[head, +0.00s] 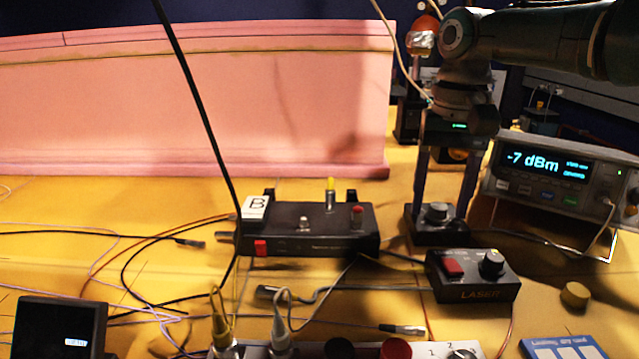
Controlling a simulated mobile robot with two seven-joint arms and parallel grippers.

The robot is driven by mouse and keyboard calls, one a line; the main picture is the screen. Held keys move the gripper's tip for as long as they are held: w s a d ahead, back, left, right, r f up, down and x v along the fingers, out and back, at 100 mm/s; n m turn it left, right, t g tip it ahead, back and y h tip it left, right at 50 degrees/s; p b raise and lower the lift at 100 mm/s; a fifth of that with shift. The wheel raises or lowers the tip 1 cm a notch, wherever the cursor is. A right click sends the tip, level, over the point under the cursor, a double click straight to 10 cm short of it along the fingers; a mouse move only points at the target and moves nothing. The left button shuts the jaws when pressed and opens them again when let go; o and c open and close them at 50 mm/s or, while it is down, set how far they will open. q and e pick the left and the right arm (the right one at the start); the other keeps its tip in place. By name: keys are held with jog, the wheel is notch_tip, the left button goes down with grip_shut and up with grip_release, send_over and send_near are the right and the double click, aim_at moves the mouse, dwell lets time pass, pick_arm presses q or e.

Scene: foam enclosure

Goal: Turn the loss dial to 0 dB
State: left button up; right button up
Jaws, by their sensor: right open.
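The loss dial appears to be the dark round knob (437,213) on a small black box (432,237) right of centre; its scale markings are too small to read. My right gripper (441,203) points down over this box, with its fingers open on either side of the knob. I cannot tell whether either finger touches it. The power meter (557,178) at the right reads -7 dBm. My left gripper is not in view.
A black box labelled B (310,235) stands left of the dial, and a LASER box (472,285) with a red button and black knob is in front. Cables cross the yellow table. A pink foam wall (200,100) stands behind. A small yellow cap (575,295) lies right.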

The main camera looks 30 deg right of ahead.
grip_shut()
dwell(0.4)
jog(key=shift+n, duration=0.3)
jog(key=shift+r+n+p, duration=0.1)
jog(key=shift+n+p, duration=0.4)
jog(key=shift+n, duration=0.1)
jog(key=shift+n+p, duration=0.3)
jog(key=shift+n, duration=0.4)
jog(key=shift+n+p, duration=0.3)
jog(key=shift+n, duration=2)
